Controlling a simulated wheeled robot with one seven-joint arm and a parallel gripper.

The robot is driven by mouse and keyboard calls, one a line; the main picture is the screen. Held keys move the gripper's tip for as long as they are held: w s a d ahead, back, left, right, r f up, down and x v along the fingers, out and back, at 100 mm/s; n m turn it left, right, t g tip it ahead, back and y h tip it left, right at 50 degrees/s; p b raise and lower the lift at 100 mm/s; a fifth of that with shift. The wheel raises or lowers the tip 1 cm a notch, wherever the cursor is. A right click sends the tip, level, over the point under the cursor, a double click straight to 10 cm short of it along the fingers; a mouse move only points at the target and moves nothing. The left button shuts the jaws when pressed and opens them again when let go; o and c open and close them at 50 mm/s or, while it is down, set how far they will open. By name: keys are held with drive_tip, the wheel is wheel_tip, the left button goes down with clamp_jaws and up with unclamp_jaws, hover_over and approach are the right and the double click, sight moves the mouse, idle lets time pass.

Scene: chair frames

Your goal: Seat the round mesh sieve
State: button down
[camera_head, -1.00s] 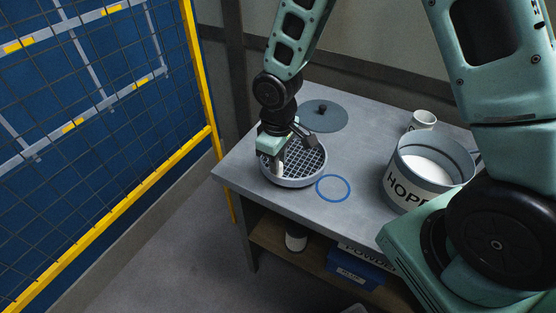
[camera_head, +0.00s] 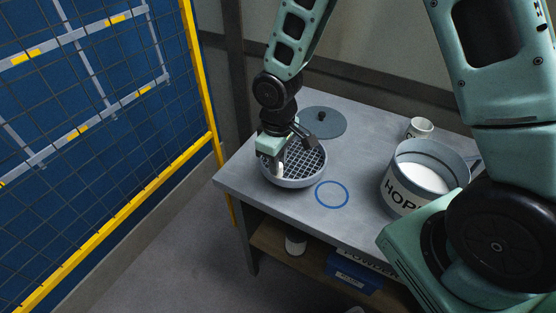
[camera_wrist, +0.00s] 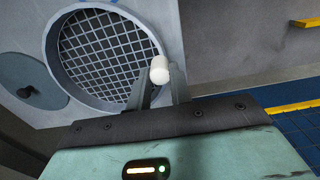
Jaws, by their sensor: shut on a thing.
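The round mesh sieve (camera_head: 304,160) has a grey rim and a dark square grid. It sits at the table's left front part, level as far as I can see. My gripper (camera_head: 279,167) reaches down at its left edge. In the wrist view the sieve (camera_wrist: 100,55) fills the upper left, and my gripper (camera_wrist: 160,90) is shut on a white rounded knob or handle (camera_wrist: 160,70) at its rim. The hopper (camera_head: 404,192), a grey drum with a label and white contents, stands at the right of the table. I cannot tell whether the sieve is lifted slightly.
A blue ring (camera_head: 332,194) is marked on the table (camera_head: 355,153) between sieve and hopper. A grey round lid (camera_head: 322,123) lies behind the sieve. A white mug (camera_head: 419,128) stands behind the hopper. A blue box (camera_head: 354,270) is on the lower shelf. A mesh fence (camera_head: 95,130) stands left.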

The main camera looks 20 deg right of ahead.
wheel_tip(320, 180, up, 11)
drive_tip(key=p, duration=0.9)
idle(0.4)
